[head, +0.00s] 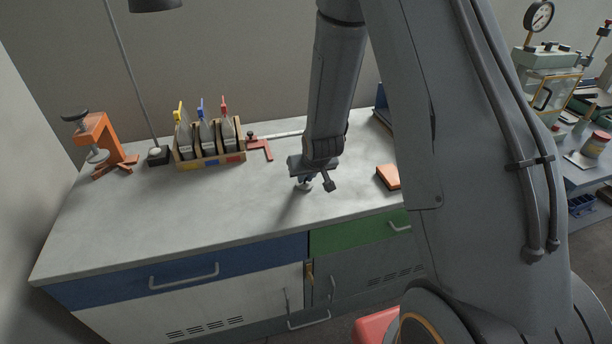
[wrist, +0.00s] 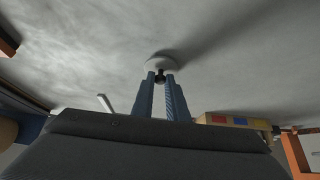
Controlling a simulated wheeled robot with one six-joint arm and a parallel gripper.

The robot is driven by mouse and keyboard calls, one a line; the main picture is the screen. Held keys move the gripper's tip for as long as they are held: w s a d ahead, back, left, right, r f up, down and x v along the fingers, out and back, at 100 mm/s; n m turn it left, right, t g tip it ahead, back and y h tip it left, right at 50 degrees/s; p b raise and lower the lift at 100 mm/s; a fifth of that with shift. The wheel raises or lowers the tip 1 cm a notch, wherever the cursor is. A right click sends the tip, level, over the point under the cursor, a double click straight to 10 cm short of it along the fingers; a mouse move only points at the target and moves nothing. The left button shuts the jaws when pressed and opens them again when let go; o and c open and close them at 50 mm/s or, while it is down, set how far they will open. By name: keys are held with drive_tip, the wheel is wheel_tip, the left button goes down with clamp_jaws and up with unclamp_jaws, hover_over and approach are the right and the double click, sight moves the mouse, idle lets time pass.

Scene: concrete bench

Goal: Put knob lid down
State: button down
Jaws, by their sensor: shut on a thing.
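My gripper (head: 312,181) is low over the middle of the bench. In the wrist view my gripper (wrist: 161,78) has its two blue fingers closed around the dark knob of a pale round lid (wrist: 160,63). The lid hangs beyond the fingertips with its disc towards the bench top, and its shadow lies beside it. In the head view the lid (head: 304,188) shows only as a small pale bit under my gripper. I cannot tell whether it touches the bench.
The concrete bench top (head: 150,215) is clear to the left and in front. Behind stand an orange clamp (head: 97,138), a lamp base (head: 158,155), a wooden rack (head: 210,160) of upright grey pieces, and a red clamp with a bar (head: 260,145). An orange block (head: 388,176) lies right.

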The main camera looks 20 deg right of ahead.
drive_tip(key=shift+f, duration=0.1)
drive_tip(key=c, duration=2.1)
unclamp_jaws()
drive_tip(key=shift+f, duration=0.1)
drive_tip(key=o, duration=0.4)
drive_tip(key=shift+c, duration=0.2)
